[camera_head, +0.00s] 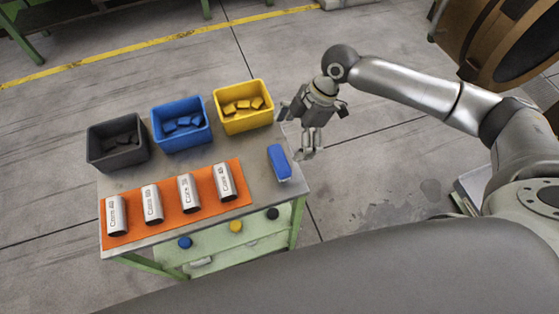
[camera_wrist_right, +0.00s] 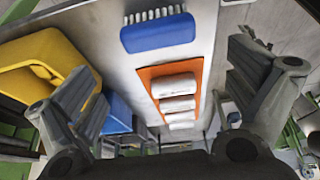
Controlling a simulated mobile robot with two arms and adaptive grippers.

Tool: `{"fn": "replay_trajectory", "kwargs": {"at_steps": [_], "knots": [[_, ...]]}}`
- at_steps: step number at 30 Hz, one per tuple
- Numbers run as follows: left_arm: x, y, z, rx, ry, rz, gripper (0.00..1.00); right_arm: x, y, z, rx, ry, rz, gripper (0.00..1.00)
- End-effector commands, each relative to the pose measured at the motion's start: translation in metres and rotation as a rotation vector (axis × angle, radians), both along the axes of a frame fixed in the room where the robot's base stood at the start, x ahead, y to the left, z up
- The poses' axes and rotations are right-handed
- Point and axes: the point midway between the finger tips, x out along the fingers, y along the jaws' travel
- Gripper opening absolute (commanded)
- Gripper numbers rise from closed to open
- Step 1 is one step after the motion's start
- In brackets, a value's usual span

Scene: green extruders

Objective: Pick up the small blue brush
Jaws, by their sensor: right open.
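The small blue brush (camera_head: 279,162) lies near the right edge of the table top in the head view. In the right wrist view the brush (camera_wrist_right: 158,34) shows its blue body and a row of pale bristles, at the top between the fingers. My right gripper (camera_head: 308,153) is just right of the table edge, beside the brush and apart from it. In the wrist view the right gripper (camera_wrist_right: 165,95) has its fingers wide apart with nothing between them. My left gripper is not in view.
Grey (camera_head: 118,158), blue (camera_head: 182,141) and yellow (camera_head: 243,121) bins with small blocks stand along the table's back. Several labelled silver cans lie on an orange mat (camera_head: 170,205). The table (camera_head: 262,195) is bare around the brush. Knobs show on the green front.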

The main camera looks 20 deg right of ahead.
Motion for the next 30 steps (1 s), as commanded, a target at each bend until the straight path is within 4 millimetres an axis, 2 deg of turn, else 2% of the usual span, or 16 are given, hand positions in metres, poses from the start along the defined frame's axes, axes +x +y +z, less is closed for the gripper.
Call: {"fn": "replay_trajectory", "kwargs": {"at_steps": [2,5,12,20,24,30], "knots": [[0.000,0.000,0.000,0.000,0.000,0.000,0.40,0.004,-0.006,0.003,-0.001,0.001,-0.002,1.00],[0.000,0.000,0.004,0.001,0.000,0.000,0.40,0.004,-0.004,-0.003,0.001,0.005,0.001,1.00],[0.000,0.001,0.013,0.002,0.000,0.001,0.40,0.004,0.011,-0.037,0.002,0.005,0.000,1.00],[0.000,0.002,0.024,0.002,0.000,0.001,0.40,0.002,0.019,-0.054,0.000,0.005,0.000,1.00],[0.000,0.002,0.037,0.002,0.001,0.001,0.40,0.000,0.028,-0.070,0.000,0.005,0.001,1.00],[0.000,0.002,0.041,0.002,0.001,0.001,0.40,0.000,0.035,-0.092,0.000,0.004,-0.001,1.00]]}}
